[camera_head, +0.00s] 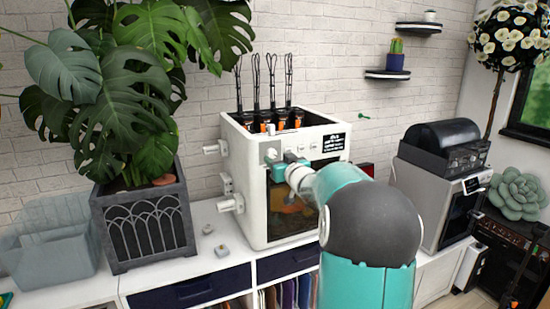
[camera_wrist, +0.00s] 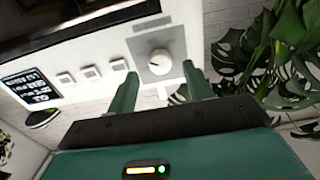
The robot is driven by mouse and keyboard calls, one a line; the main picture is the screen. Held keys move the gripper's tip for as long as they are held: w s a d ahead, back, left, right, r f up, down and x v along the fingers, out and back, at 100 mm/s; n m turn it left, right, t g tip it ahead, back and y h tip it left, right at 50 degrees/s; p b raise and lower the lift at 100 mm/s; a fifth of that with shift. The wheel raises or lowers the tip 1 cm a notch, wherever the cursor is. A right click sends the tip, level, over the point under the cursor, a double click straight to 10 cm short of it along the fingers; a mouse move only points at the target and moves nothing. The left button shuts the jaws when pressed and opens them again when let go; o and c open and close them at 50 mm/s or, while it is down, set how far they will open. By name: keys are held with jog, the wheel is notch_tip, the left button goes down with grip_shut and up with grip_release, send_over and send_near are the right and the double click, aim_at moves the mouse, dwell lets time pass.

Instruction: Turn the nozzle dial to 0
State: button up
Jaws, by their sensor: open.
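The nozzle dial (camera_wrist: 160,61) is a round white knob on a square grey plate. In the wrist view it appears in line with the gap between my fingertips; I cannot tell whether they reach around it. A small dark mark shows near its rim, but no readable numbers. In the head view the dial (camera_head: 271,154) is small, on the upper left front of the white machine (camera_head: 254,196). My gripper (camera_wrist: 160,70) is open, its two green fingers apart with nothing between them. In the head view my gripper (camera_head: 284,168) is at the machine's front, just below the dial, partly hidden by my arm.
Three square buttons (camera_wrist: 91,72) and a black label (camera_wrist: 30,88) lie beside the dial. Cables rise from the machine's top. A potted monstera (camera_head: 145,228) stands left, a clear bin (camera_head: 45,250) farther left, and a grey machine (camera_head: 430,200) right. Small pieces (camera_head: 221,250) lie on the counter.

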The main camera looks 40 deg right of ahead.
aim_at(272, 154)
jog(key=shift+x, duration=1.5)
jog(key=c, duration=1)
jog(key=shift+o, duration=0.2)
